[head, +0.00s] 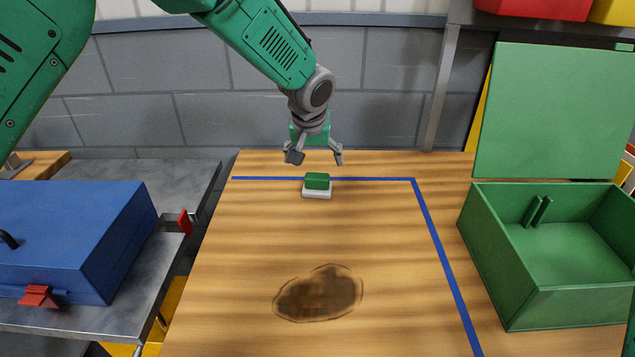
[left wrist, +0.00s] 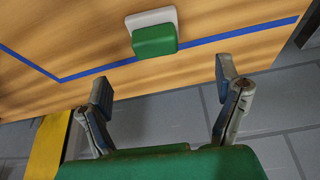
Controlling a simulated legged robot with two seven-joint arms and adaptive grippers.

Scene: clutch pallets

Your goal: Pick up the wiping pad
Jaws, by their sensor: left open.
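The wiping pad (head: 317,186) has a green top on a white base. It lies on the wooden table (head: 230,270), at the blue tape line near the far edge. It also shows at the top of the left wrist view (left wrist: 155,37). My left gripper (head: 315,159) is open and empty, above and behind the pad in the head view, apart from it. In the left wrist view its two fingers (left wrist: 165,85) are spread wide, with the pad beyond the fingertips. My right gripper is not in view.
A dark brown stain (head: 318,293) is on the table's near part. A green open box (head: 520,290) with its lid raised stands at the right. A blue case (head: 75,235) with red latches sits on a metal table at the left. The wood around the pad is clear.

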